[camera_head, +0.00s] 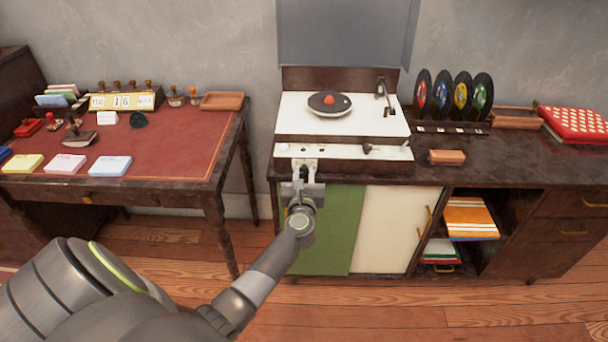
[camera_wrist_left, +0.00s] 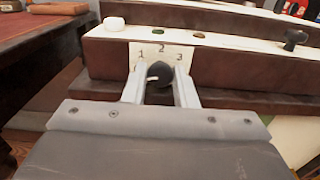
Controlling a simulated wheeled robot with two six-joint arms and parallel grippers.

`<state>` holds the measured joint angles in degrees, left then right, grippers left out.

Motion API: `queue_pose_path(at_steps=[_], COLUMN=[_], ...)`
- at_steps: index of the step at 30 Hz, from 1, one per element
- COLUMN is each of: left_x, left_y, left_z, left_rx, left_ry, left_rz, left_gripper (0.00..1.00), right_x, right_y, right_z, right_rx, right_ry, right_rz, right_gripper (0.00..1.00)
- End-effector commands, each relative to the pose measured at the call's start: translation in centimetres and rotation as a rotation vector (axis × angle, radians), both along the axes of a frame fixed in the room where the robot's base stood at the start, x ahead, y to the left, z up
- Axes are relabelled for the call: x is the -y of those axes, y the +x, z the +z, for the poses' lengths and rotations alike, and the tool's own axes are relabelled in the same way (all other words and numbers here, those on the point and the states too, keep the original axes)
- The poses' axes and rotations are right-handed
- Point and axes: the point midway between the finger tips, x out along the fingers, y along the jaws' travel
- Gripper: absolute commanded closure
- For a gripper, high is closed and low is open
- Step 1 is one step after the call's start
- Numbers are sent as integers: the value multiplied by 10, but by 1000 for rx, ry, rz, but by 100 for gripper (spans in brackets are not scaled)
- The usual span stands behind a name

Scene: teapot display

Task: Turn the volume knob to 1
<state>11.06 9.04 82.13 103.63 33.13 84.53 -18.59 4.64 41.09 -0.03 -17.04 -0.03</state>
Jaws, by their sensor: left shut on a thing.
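The volume knob (camera_wrist_left: 158,84) is a dark round knob on the front of the record player (camera_head: 340,152), below a white plate with the marks 1, 2 and 3 (camera_wrist_left: 161,51). A small white mark shows on the knob's left side, towards the 1 side. My left gripper (camera_wrist_left: 160,86) is shut on the knob, with one pale finger on each side. In the head view my left gripper (camera_head: 304,170) is at the left part of the player's front and hides the knob. My right gripper is not in view.
Another dark knob (camera_head: 367,149) is further right on the player's front. A small wooden block (camera_head: 447,156) lies to the right. A red-topped desk (camera_head: 170,150) stands at left.

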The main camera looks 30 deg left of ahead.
Motion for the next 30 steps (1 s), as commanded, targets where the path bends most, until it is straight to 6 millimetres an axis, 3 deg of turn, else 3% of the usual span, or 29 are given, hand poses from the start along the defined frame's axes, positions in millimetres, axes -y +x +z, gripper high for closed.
queue_pose_path(at_steps=[11,30], left_x=[0,1], left_y=[0,-1], left_z=[2,1], left_rx=[-72,-353], left_ry=[114,570], left_rz=[-1,-2], left_gripper=[98,98], right_x=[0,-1], right_y=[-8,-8], right_z=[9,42], right_rx=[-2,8], right_ry=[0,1], right_rz=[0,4], right_gripper=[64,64])
